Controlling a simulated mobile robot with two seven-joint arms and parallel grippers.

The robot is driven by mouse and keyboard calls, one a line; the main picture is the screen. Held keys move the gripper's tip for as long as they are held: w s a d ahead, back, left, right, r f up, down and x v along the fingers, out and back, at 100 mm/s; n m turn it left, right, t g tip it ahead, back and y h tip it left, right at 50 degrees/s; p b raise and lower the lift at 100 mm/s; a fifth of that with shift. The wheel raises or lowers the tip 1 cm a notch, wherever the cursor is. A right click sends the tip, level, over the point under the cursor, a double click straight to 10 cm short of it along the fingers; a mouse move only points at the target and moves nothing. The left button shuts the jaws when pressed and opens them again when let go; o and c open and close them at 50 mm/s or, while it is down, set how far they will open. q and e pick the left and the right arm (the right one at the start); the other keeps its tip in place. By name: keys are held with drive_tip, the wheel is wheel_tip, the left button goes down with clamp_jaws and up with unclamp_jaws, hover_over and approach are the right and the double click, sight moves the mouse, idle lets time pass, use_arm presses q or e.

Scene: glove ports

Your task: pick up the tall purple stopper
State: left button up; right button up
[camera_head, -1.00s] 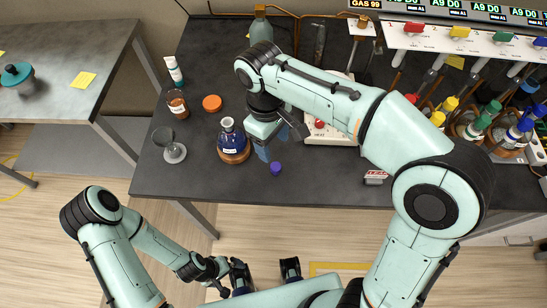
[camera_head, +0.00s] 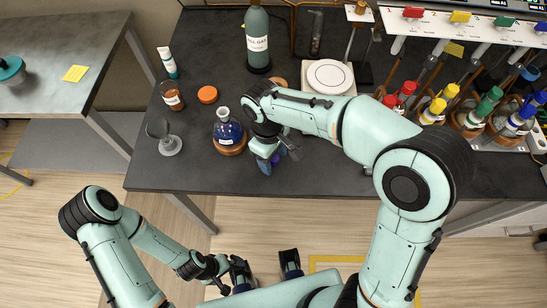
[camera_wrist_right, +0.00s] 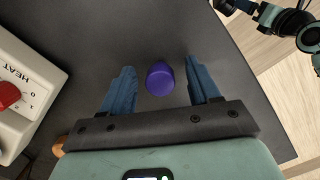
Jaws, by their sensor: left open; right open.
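The purple stopper (camera_wrist_right: 160,78) stands on the dark bench top, between the two blue fingers of my right gripper (camera_wrist_right: 160,68) in the right wrist view. There is a visible gap on both sides of it. In the head view the stopper (camera_head: 276,158) is mostly hidden by my right gripper (camera_head: 266,167), which points down at it near the bench's front edge. The right gripper is open and holds nothing. My left gripper (camera_head: 240,276) is open and empty, low in front of the bench, over the floor.
A blue flask (camera_head: 228,131) on a cork ring stands just left of my right gripper. A glass funnel-like piece (camera_head: 169,145), brown jar (camera_head: 172,96) and orange lid (camera_head: 207,94) lie further left. A hotplate (camera_head: 328,78) stands behind; racked bottles (camera_head: 480,110) fill the right.

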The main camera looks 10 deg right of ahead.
drive_tip(key=c, duration=1.1)
